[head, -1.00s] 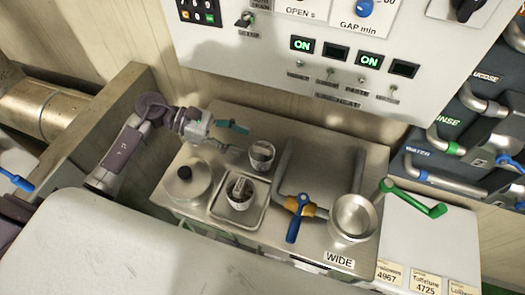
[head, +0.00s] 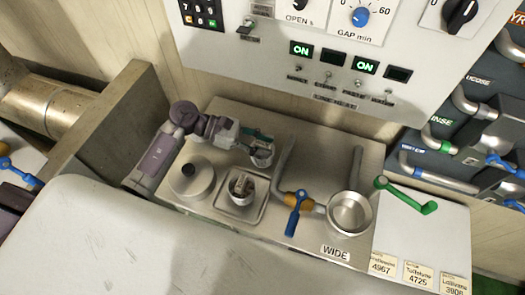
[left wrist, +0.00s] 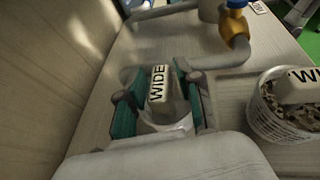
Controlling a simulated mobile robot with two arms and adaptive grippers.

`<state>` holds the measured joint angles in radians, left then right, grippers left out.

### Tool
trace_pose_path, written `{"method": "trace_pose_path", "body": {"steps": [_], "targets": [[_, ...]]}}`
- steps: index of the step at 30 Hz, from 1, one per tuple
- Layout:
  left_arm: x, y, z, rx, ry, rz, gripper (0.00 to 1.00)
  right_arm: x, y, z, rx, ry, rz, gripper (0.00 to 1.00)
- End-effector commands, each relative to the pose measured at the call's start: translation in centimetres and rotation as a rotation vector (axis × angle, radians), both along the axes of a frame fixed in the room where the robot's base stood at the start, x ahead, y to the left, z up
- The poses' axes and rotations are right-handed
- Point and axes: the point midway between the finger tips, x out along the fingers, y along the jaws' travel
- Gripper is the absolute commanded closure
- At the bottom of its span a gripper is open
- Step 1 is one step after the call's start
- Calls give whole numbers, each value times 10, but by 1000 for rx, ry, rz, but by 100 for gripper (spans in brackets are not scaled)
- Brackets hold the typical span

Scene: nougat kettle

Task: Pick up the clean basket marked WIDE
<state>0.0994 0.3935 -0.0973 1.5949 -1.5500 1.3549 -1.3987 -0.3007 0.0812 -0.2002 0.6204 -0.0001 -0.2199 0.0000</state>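The basket marked WIDE (head: 262,158) stands on the steel counter, partly hidden by my left gripper (head: 254,139). In the left wrist view this pale basket (left wrist: 168,124) looks free of residue, and its upright block reads WIDE. My left gripper (left wrist: 160,92) is open, with its teal fingers on either side of the block. I see a gap on the left side; contact on the right is unclear. A second basket (head: 240,189) with dark bits in it sits in a square tray (head: 262,207); it also shows in the left wrist view (left wrist: 280,112). My right gripper is not in view.
A pipe with a blue-handled valve (head: 297,212) and a steel bowl (head: 349,213) are to the right. The control panel (head: 320,85) rises behind. A WIDE label (head: 335,253) is on the counter's front edge.

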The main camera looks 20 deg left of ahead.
Motion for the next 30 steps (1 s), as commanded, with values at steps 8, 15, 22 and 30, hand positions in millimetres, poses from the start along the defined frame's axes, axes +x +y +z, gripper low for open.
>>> {"method": "trace_pose_path", "body": {"steps": [8,15,22,30], "targets": [[0,0,0,0,0,0,100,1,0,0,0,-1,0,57],[0,0,0,0,0,0,100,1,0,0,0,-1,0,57],[0,1,12,3,-4,-2,100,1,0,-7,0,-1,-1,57],[-1,-25,53,-1,-6,-7,100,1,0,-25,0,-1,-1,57]]}}
